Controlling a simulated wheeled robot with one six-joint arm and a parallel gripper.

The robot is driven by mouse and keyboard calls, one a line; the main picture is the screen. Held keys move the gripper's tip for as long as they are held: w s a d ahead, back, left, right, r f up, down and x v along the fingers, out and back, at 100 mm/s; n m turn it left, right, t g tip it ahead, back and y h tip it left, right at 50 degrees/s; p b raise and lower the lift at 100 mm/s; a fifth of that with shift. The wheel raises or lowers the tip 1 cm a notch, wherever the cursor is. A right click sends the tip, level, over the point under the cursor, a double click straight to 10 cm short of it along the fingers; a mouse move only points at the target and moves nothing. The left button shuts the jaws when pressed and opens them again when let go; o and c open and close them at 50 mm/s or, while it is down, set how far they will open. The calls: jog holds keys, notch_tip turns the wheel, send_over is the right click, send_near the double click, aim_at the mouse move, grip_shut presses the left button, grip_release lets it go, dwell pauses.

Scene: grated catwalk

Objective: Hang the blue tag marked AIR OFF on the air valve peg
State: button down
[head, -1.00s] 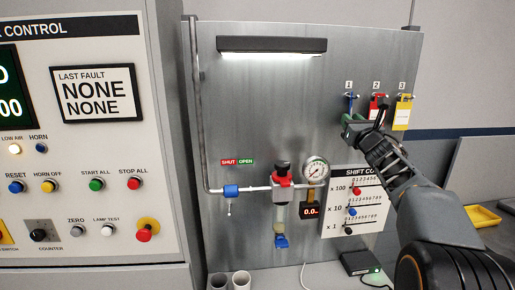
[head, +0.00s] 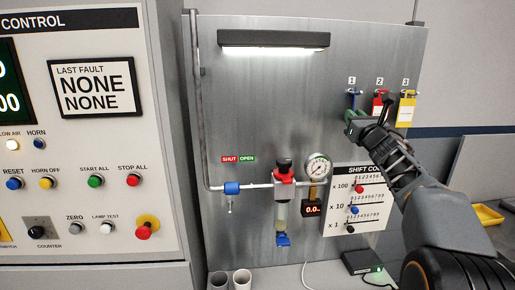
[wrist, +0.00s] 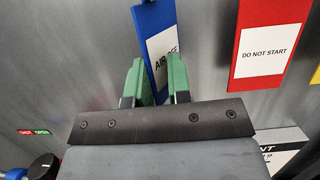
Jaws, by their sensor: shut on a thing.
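The blue tag (head: 354,99) hangs at hook 1, top right of the metal panel. In the wrist view the blue tag (wrist: 156,28) has a white label, partly covered, that reads roughly AIR OFF. My gripper (head: 352,122) is at its lower part, shut on it; the green fingers (wrist: 157,75) stand on either side of it. The blue air valve (head: 232,188) sits on the pipe at the lower left of the panel, below a SHUT/OPEN label (head: 238,159). I cannot make out its peg clearly.
A red tag (head: 380,104) reading DO NOT START and a yellow tag (head: 405,112) hang close right of the blue one. A gauge (head: 318,167) and filter unit (head: 283,190) stand out from the lower panel. The panel's upper middle, below the lamp (head: 274,40), is clear.

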jog(key=shift+s+d+f, duration=0.1)
jog(key=shift+s+d, duration=0.2)
jog(key=shift+s, duration=0.1)
jog(key=shift+s, duration=0.15)
jog(key=shift+s+r, duration=0.65)
jog(key=shift+s, duration=0.1)
jog(key=shift+r, duration=0.15)
jog(key=shift+s+b, duration=0.3)
jog(key=shift+b, duration=0.05)
jog(key=shift+r+b+v, duration=0.15)
jog(key=shift+b+v, duration=0.25)
jog(key=shift+v, duration=0.55)
jog(key=shift+r+b+v, duration=0.1)
jog(key=shift+b+v, duration=0.25)
jog(key=shift+v, duration=0.6)
jog(key=shift+s+d, duration=0.15)
jog(key=shift+s, duration=0.05)
